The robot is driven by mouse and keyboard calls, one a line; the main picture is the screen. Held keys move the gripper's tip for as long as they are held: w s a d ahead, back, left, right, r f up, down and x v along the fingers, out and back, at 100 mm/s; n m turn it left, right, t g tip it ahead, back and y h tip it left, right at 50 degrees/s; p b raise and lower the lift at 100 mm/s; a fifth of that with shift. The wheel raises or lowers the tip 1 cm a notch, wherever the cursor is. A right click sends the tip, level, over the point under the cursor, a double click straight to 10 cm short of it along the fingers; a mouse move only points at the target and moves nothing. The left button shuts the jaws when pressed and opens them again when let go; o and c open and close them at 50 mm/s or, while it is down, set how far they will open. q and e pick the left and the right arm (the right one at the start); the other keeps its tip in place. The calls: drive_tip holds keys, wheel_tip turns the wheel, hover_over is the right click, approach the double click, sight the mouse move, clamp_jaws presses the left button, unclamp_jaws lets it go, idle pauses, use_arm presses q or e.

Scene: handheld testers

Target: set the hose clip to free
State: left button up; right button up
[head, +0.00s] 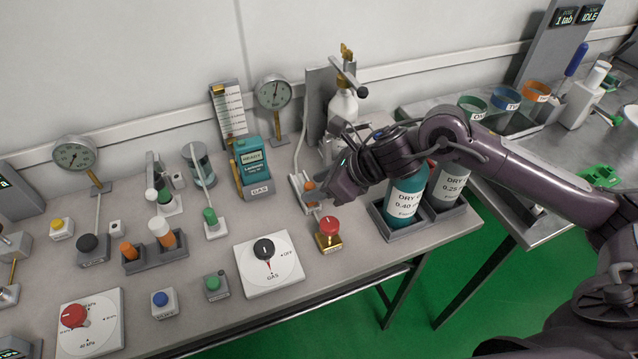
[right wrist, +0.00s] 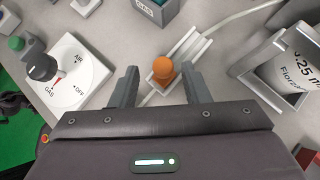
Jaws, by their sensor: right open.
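What looks like the hose clip is a pale channel-shaped piece (right wrist: 185,55) with an orange knob (right wrist: 162,68) near its lower end in the right wrist view. A pale hose (right wrist: 225,24) runs from it. In the head view, the orange knob (head: 309,186) shows just left of my right gripper (head: 320,196). The gripper is open and empty. In the right wrist view, the fingers (right wrist: 160,78) stand on either side of the knob, with gaps on both sides. I cannot tell the height between the fingertips and the knob. My left gripper is not in view.
A red-topped brass button (head: 329,231) stands just in front of my right gripper. The GAS dial plate (head: 283,276) and a teal GAS meter (head: 252,165) are to the left.

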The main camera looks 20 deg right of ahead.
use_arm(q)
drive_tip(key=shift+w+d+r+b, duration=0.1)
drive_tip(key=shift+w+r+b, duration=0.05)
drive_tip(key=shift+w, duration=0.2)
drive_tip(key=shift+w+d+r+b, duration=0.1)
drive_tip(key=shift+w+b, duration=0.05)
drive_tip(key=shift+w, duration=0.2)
use_arm(e)
drive_tip(key=v, duration=0.7)
drive_tip(key=shift+s+r, duration=0.2)
drive_tip(key=shift+r, duration=0.05)
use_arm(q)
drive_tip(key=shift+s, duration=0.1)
use_arm(e)
drive_tip(key=shift+d, duration=0.2)
